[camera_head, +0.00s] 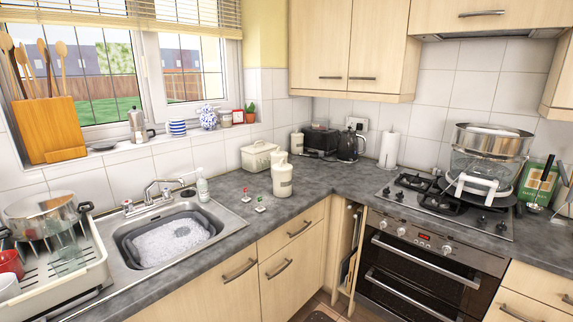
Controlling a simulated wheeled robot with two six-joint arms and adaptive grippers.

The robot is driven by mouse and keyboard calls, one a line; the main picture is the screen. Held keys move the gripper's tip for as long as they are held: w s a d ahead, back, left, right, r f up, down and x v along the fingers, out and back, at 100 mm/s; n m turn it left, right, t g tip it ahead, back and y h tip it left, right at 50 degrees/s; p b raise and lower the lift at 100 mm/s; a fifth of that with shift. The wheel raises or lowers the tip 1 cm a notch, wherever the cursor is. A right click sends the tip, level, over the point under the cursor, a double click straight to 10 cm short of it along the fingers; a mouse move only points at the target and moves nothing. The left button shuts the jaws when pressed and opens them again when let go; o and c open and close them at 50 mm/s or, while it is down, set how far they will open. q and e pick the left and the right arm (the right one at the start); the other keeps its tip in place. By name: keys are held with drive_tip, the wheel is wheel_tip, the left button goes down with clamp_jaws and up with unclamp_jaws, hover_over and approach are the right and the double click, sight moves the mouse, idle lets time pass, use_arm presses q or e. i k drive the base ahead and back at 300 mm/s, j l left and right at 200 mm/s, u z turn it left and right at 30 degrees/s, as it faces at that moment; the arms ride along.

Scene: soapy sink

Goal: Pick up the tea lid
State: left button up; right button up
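A cream canister (283,181) stands upright on the grey worktop, right of the sink. A pale lid-like top (281,160) shows at its upper end; I cannot tell whether this is the tea lid or part of another canister behind it. Any lettering is too small to read. A second, smaller pale canister (297,143) stands farther back near the corner. Neither of my grippers shows in the head view.
A cream bread bin (260,156) stands against the wall behind the canister. The soapy sink (173,238) is to the left, the hob (440,205) to the right. The worktop (325,182) right of the canister is clear.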

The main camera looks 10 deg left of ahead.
sight(281, 167)
drive_tip(key=i+u, duration=0.4)
drive_tip(key=i+l+u, duration=0.2)
drive_tip(key=u, duration=0.2)
drive_tip(key=i+l+u, duration=0.25)
drive_tip(key=u, duration=0.15)
drive_tip(key=i+l+u, duration=0.4)
drive_tip(key=k+j, duration=0.1)
